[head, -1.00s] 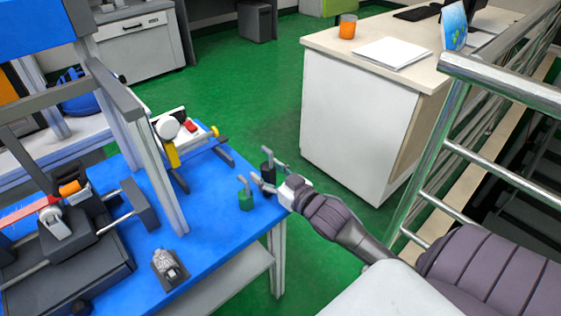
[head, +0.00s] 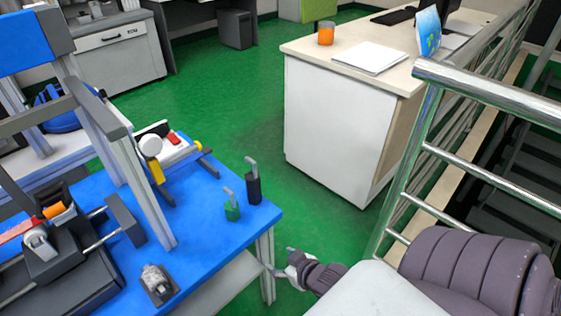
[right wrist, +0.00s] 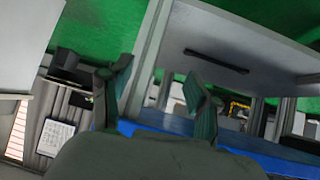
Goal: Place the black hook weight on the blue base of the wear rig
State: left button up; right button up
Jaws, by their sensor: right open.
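The black hook weight (head: 253,187) stands upright near the far right corner of the blue table, its grey hook on top. A green hook weight (head: 232,210) stands close beside it. A small rig (head: 178,151) with a white disc, a yellow part and a red part stands behind them to the left; I cannot tell its blue base apart from the tabletop. My right gripper (head: 283,262) is beyond the table's right edge, below and apart from the weights. In the right wrist view its fingers (right wrist: 162,85) are spread and empty. My left gripper is not in view.
The blue tabletop (head: 215,238) is bare around the weights. A grey frame post (head: 140,185) and a dark machine (head: 70,265) take up the left. A metal railing (head: 412,185) stands on the right, a white desk (head: 340,130) behind.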

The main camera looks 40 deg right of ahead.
jog(key=s+a+f+n+g, duration=0.1)
jog(key=s+a+f+g, duration=0.6)
jog(key=s+a+f, duration=0.2)
jog(key=shift+s+a+f+n+y, duration=0.15)
jog(key=shift+a+n+y, duration=0.05)
jog(key=shift+n+y, duration=0.2)
jog(key=shift+d, duration=0.1)
dwell(0.6)
